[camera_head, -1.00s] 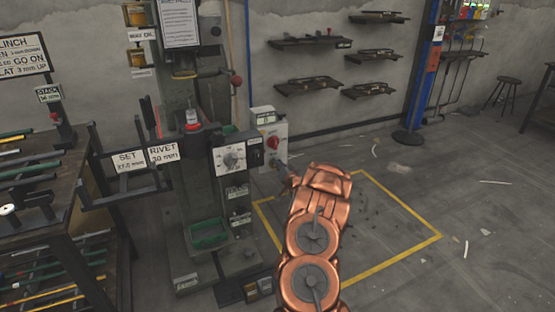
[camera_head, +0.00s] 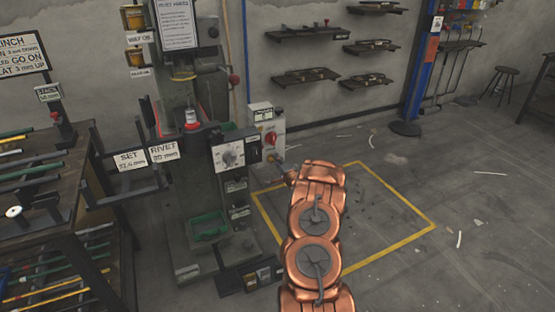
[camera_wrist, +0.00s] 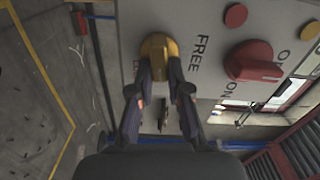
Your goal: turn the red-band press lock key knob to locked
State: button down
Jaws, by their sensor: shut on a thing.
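The lock key knob (camera_wrist: 158,50) is yellow-orange and sits on a light grey panel (camera_wrist: 200,22) in the wrist view. The word FREE is printed to its right. My gripper (camera_wrist: 158,73) is shut on this knob, one finger on each side. The fingers hide part of the knob, and I cannot tell its exact angle. In the head view my copper arm reaches to the control box (camera_head: 262,115) on the press (camera_head: 185,195); the yellow knob cannot be made out there.
A larger red knob (camera_wrist: 254,62) marked ON sits right of the lock knob; it also shows in the head view (camera_head: 270,138). A grey dial box (camera_head: 235,155) is beside the control box. A bar rack (camera_head: 60,215) stands left. Floor inside the yellow outline (camera_head: 385,262) looks open.

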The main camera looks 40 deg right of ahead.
jog(key=shift+f+m, duration=0.15)
jog(key=shift+m, duration=0.65)
jog(key=c, duration=1.1)
grip_release()
jog(key=shift+s, duration=0.15)
jog(key=shift+v, duration=5.9)
